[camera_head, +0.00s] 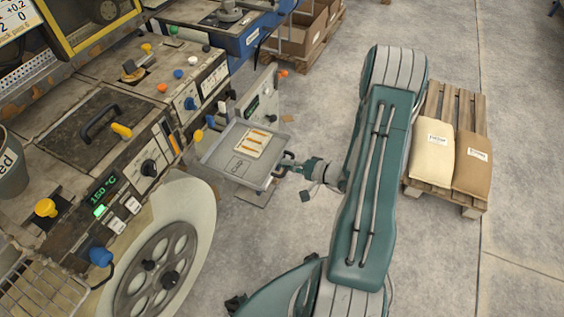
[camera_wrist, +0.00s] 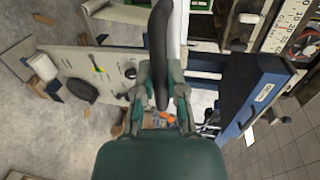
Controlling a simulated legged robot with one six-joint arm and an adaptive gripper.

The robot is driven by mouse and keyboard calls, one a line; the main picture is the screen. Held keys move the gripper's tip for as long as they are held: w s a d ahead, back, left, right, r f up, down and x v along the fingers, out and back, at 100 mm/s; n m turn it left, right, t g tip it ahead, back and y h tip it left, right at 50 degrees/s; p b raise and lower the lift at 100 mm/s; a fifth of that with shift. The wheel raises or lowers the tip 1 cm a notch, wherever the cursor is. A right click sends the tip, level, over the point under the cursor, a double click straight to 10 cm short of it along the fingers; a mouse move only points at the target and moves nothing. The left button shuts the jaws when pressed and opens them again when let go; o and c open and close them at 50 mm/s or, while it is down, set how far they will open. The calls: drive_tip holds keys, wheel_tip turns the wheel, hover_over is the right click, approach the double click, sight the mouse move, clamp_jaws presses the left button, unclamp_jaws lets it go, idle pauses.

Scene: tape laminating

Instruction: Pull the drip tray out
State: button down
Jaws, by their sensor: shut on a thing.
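The drip tray (camera_head: 215,152) is a shallow grey tray at the middle of the head view, standing out from the side of the machine. A pale card with orange stripes (camera_head: 252,142) lies in it, beside a dark outline. Its dark handle (camera_head: 284,161) is on the tray's right edge. My gripper (camera_head: 289,168) is shut on that handle, with my arm reaching in from the right. In the wrist view the black handle (camera_wrist: 161,40) passes between the two fingers. The fingers partly hide the grip.
The machine (camera_head: 120,120) with knobs, buttons and a lidded hatch fills the left. A large pale wheel (camera_head: 165,255) stands at front left. A pallet (camera_head: 471,108) with two sacks lies at right.

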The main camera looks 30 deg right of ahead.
drive_tip(key=shift+s+f, duration=0.1)
drive_tip(key=shift+f, duration=0.05)
drive_tip(key=c, duration=0.7)
unclamp_jaws()
drive_tip(key=v, duration=1.2)
